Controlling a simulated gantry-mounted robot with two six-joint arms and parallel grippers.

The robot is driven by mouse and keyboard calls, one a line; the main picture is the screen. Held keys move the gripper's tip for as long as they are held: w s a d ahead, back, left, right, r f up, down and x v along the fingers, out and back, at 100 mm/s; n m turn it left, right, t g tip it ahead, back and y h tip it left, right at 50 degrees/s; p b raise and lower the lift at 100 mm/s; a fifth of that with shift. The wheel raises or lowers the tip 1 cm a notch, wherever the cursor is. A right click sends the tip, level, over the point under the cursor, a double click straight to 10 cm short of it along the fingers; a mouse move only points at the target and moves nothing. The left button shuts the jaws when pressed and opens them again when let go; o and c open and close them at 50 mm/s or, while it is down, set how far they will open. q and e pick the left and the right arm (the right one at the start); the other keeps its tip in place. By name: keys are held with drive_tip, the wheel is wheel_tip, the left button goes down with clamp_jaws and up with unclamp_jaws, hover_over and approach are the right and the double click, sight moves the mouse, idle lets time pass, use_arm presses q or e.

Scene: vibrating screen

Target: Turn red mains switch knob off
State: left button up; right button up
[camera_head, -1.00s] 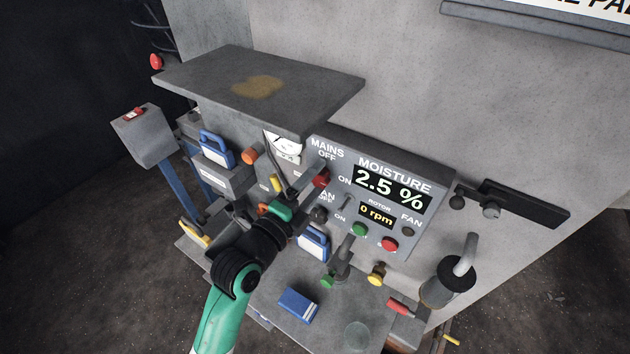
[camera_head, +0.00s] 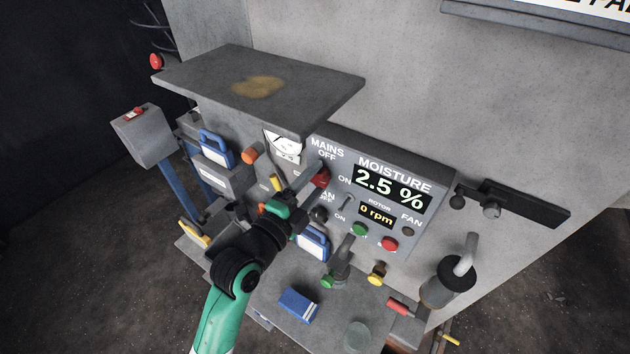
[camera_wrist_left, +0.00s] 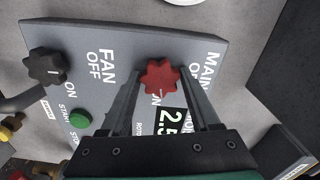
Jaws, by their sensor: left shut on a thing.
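The red mains switch knob (camera_head: 321,178) is on the grey control panel (camera_head: 436,182), beside the MAINS OFF and ON labels. In the left wrist view the red knob (camera_wrist_left: 160,79) sits between the two fingers of my left gripper (camera_wrist_left: 161,84), which are shut on its sides. A small pale mark on the knob's lower part points towards an ON label. In the head view my left gripper (camera_head: 306,186) reaches the knob from the lower left and partly covers the panel's edge. My right gripper is not in view.
A black fan knob (camera_wrist_left: 47,66) and a green start button (camera_wrist_left: 80,119) are near the red knob. The head view shows a red button (camera_head: 390,243), a grey shelf (camera_head: 310,100) above the arm, and a blue box (camera_head: 298,305) on the lower bench.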

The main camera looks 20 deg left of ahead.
use_arm(q)
drive_tip(key=n, duration=0.3)
drive_tip(key=shift+n, duration=0.3)
drive_tip(key=n, duration=0.3)
drive_tip(key=shift+r+n+p, duration=0.1)
drive_tip(key=shift+n+p, duration=0.2)
drive_tip(key=shift+p, duration=0.05)
drive_tip(key=n+p, duration=0.1)
drive_tip(key=n, duration=0.3)
drive_tip(key=shift+n, duration=0.3)
drive_tip(key=shift+n+p, duration=0.55)
drive_tip(key=shift+n, duration=1.35)
drive_tip(key=o, duration=1.4)
drive_tip(key=shift+c, duration=0.2)
